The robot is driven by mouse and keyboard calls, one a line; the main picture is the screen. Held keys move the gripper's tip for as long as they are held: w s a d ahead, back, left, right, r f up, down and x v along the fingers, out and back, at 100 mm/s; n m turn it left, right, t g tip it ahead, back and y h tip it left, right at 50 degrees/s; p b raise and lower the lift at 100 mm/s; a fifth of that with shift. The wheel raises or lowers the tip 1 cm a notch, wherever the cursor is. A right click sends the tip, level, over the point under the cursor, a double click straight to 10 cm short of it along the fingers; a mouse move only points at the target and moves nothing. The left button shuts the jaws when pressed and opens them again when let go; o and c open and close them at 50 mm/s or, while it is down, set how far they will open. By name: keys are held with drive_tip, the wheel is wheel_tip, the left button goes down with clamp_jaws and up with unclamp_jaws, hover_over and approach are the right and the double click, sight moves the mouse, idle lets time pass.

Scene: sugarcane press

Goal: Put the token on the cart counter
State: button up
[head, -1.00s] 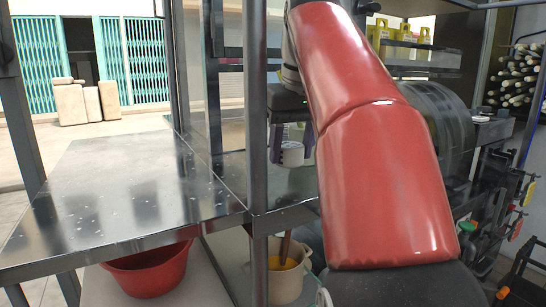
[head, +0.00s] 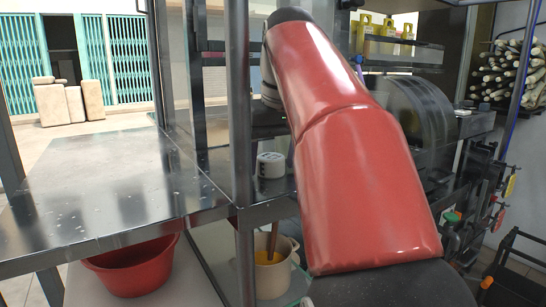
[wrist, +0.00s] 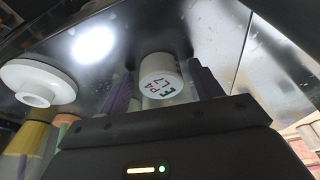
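The token is a white cylinder (head: 271,165) with dark lettering on its face. In the head view it appears to stand on the metal cart counter (head: 281,188), behind the upright post and left of my red arm. In the wrist view the token (wrist: 159,88) shows its lettered end towards me, with shiny metal behind it. My gripper (wrist: 164,82) has two purple fingers, one on each side of the token, with a gap showing at the left. The fingers look open. In the head view the fingers do not show clearly.
A bare metal shelf (head: 105,190) extends left. A red basin (head: 132,268) and a cream bucket (head: 271,277) sit below. A dark post (head: 240,120) stands close to my arm. A white flanged object (wrist: 38,80) is left in the wrist view. Machinery (head: 425,115) stands right.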

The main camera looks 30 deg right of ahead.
drive_tip(key=p+v, duration=0.1)
drive_tip(key=v, duration=0.6)
drive_tip(key=shift+r, duration=0.4)
idle(0.5)
